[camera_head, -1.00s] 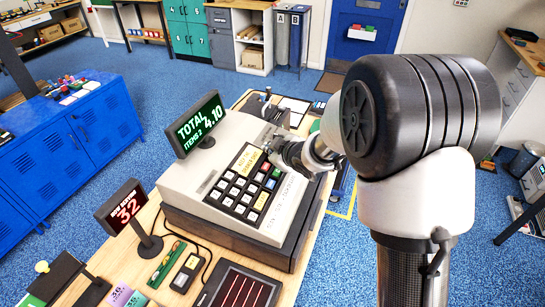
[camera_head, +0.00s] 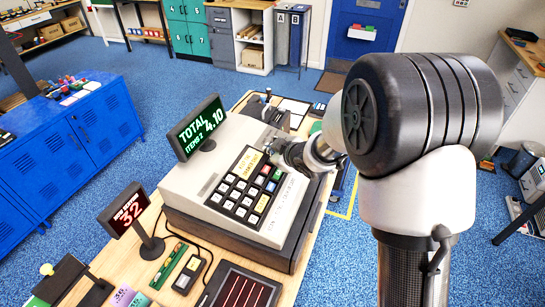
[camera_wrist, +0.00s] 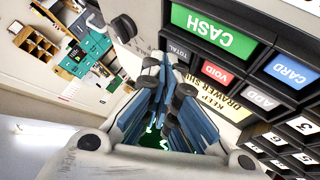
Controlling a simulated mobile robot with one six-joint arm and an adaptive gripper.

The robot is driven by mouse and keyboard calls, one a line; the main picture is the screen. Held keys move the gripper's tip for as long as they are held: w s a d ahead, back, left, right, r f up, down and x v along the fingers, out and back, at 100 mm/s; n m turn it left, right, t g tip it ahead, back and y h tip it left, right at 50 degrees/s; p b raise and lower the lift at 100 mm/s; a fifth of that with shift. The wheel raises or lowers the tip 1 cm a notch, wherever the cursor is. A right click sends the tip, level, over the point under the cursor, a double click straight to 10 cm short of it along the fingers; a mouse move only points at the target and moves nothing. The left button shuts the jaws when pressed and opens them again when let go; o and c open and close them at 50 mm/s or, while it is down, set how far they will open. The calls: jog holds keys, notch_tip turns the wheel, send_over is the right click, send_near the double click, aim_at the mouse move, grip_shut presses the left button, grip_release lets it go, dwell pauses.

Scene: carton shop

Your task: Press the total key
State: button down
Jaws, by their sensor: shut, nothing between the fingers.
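The cash register (camera_head: 185,183) stands on the wooden counter with its keypad (camera_head: 243,188) facing up. In the wrist view the dark grey total key (camera_wrist: 179,51) shows beside the green CASH key (camera_wrist: 213,32) and the red VOID key (camera_wrist: 217,73). My gripper (camera_head: 272,149) is at the keypad's far edge in the head view. In the wrist view my gripper (camera_wrist: 166,68) is shut and empty, its tips close to the total key in the picture. I cannot tell whether they touch it. The green display (camera_head: 196,126) reads TOTAL 4.10, ITEMS 2.
A red-lettered display (camera_head: 127,208) stands on a post left of the register. A blue CARD key (camera_wrist: 291,70) and a grey ADD key (camera_wrist: 260,96) lie near my fingers. A yellow drawer label (camera_wrist: 222,100) is close by. Blue lockers (camera_head: 75,140) stand at left.

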jog(key=r+p, duration=0.3)
jog(key=d+r+p, duration=0.1)
jog(key=r, duration=0.1)
jog(key=shift+s+p, duration=0.1)
jog(key=shift+p, duration=0.2)
dwell(0.7)
jog(key=shift+d+r, duration=0.25)
jog(key=s+d+r+m+h+b, duration=0.5)
jog(key=s+d+r+m, duration=0.15)
jog(key=s+d, duration=0.6)
jog(key=s+f+m+g+b, duration=0.2)
jog(key=s, duration=1)
jog(key=s+f+m+g+b, duration=0.2)
jog(key=s+m, duration=0.1)
jog(key=s, duration=1)
jog(key=shift+s+g, duration=0.3)
jog(key=shift+g, duration=0.1)
